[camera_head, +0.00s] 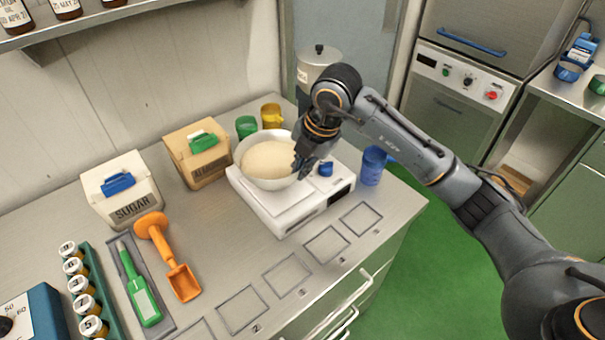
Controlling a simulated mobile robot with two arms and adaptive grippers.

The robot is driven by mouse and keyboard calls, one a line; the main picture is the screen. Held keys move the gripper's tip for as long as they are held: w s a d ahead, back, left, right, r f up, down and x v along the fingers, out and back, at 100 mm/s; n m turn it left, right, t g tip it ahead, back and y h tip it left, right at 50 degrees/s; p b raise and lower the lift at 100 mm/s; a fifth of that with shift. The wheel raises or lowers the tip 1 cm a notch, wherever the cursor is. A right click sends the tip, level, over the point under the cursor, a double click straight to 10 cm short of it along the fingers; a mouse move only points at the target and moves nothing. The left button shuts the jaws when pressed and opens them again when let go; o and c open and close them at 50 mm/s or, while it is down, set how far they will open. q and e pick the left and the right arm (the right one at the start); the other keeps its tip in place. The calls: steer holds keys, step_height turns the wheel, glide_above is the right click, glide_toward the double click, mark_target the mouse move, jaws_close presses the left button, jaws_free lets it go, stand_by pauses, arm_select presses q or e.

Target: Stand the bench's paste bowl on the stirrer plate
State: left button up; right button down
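The paste bowl (257,180) is white and round, with pale beige paste inside. It is upright over the back left part of the white stirrer plate (286,212), which has a blue knob. Whether the bowl's base touches the plate is hidden. My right gripper (301,170) points down at the bowl's right rim, its fingers close together there. Whether the fingers clamp the rim or stand slightly apart from it is too small to tell. My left gripper is out of view.
A blue cup (373,166) stands right of the plate. Green (246,127) and yellow (271,116) cups and a metal canister (318,62) stand behind. An almond box (196,155) and sugar box (121,188) are left. An orange scoop (168,255) lies in front. Marked squares (287,274) are empty.

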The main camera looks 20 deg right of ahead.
steer(key=shift+w+d+f, duration=0.15)
steer(key=shift+w+f, duration=0.05)
steer(key=shift+w, duration=0.05)
step_height(320, 180, down, 3)
steer(key=shift+w+d+f+p, duration=0.1)
steer(key=shift+f+p, duration=0.1)
steer(key=shift+p, duration=0.85)
steer(key=c, duration=2)
jaws_free()
steer(key=shift+f, duration=0.3)
steer(key=o, duration=0.5)
steer(key=shift+r, duration=0.1)
